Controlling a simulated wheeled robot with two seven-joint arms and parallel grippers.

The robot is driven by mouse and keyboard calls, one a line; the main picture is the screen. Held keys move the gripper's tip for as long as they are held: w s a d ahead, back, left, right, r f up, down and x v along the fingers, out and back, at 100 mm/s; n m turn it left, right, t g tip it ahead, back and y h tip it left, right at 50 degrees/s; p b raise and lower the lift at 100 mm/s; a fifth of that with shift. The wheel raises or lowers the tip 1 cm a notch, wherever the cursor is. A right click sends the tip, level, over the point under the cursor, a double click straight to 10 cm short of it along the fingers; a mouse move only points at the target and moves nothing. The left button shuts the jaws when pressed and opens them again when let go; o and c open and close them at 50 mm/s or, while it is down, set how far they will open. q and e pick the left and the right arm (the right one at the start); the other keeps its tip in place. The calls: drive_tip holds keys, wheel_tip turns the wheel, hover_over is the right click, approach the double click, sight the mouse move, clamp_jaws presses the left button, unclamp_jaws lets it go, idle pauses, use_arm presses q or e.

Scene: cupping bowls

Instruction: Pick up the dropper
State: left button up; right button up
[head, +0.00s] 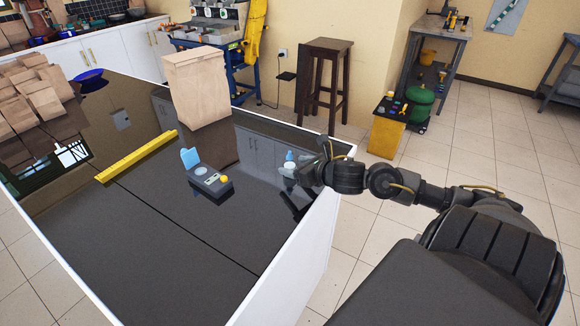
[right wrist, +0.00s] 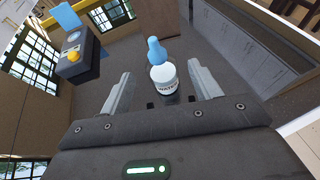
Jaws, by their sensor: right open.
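The dropper is a light blue bulb (head: 290,156) on top of a small white bottle (head: 288,167) near the right edge of the dark glossy table. In the right wrist view the blue bulb (right wrist: 156,50) rises above the white bottle (right wrist: 163,76), which bears dark lettering. My right gripper (head: 312,172) is beside the bottle at the table's edge. In its wrist view the two fingers are spread wide, one on each side of the bottle, with gaps to both. My left gripper is not in view.
The near tabletop (head: 150,250) is clear.

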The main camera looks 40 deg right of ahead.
sight(286, 164)
drive_tip(key=p+x, duration=0.1)
drive_tip(key=x, duration=0.3)
drive_tip(key=shift+w+d+f+p, duration=0.15)
drive_tip(key=shift+w+f+p, duration=0.1)
drive_tip(key=shift+w+p, duration=0.1)
drive_tip(key=shift+w+f, duration=0.15)
drive_tip(key=c, duration=1.1)
